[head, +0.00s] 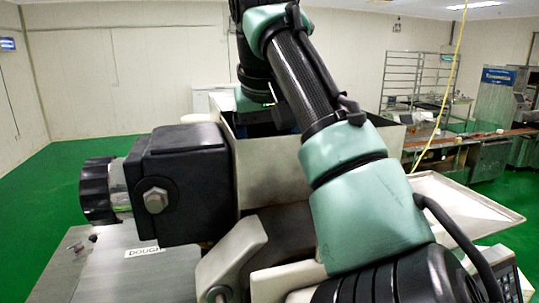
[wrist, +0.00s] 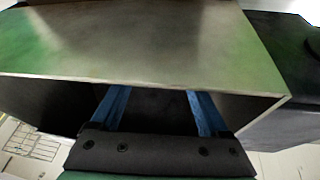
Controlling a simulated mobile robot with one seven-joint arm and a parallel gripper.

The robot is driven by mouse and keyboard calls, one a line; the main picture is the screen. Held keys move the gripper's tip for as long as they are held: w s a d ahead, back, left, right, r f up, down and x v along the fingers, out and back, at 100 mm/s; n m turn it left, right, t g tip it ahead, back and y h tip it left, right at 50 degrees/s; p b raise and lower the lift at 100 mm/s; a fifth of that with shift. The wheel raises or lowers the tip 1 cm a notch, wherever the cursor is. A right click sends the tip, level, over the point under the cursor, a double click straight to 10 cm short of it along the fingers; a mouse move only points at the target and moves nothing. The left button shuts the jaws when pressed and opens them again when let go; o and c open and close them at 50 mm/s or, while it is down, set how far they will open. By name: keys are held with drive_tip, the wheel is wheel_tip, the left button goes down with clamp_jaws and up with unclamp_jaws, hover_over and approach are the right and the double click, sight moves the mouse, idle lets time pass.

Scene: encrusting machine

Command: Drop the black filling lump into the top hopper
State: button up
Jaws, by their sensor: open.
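The top hopper (head: 272,178) is an open metal box in the middle of the head view. Its pale wall (wrist: 150,45) spans the top of the wrist view, with a dark interior below it. My gripper (wrist: 158,95) has two blue fingers spread apart, reaching into the hopper's dark opening. In the head view my arm comes over the hopper from the right and hides most of the gripper. I cannot pick out the black filling lump; the space between the fingers is dark and no clear lump edge shows.
A black block with a round knob (head: 180,170) adjoins the hopper on the left, above a plate labelled DOUGH (head: 144,252). A pale tray (head: 468,205) is at the right, with a keypad panel (head: 507,283) below it. A wire rack (head: 415,80) stands behind.

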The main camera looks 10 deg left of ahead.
drive_tip(key=v, duration=1.3)
drive_tip(key=w+a+f+n+t+y, duration=0.1)
drive_tip(key=w+a, duration=0.1)
drive_tip(key=a, duration=0.1)
drive_tip(key=w+a+f+n+t+y, duration=0.1)
drive_tip(key=w+a, duration=0.1)
drive_tip(key=a, duration=0.2)
drive_tip(key=w+a+f+n+t+y, duration=0.1)
drive_tip(key=w+a+t, duration=0.1)
drive_tip(key=a, duration=0.2)
drive_tip(key=shift+a+f+y+p, duration=0.1)
drive_tip(key=shift+f+y+p, duration=0.2)
drive_tip(key=shift+y, duration=0.1)
drive_tip(key=a+t+y, duration=0.1)
drive_tip(key=a+r+t+y, duration=0.1)
drive_tip(key=a+n+t, duration=0.1)
drive_tip(key=shift+s+a+r+y, duration=0.15)
drive_tip(key=shift+a+r+y, duration=0.2)
drive_tip(key=shift+r+y, duration=0.05)
drive_tip(key=shift+s+r+t+y, duration=0.6)
drive_tip(key=shift+r+t, duration=0.25)
drive_tip(key=shift+t, duration=0.15)
drive_tip(key=s+d+r+m+t+h, duration=0.3)
drive_tip(key=s+d+t, duration=0.4)
drive_tip(key=s+d, duration=0.3)
drive_tip(key=s+d+r+m+t+h, duration=0.4)
drive_tip(key=s+d+t, duration=0.2)
drive_tip(key=s+d, duration=0.3)
drive_tip(key=shift+s+d+t+h, duration=0.4)
drive_tip(key=shift+s, duration=0.6)
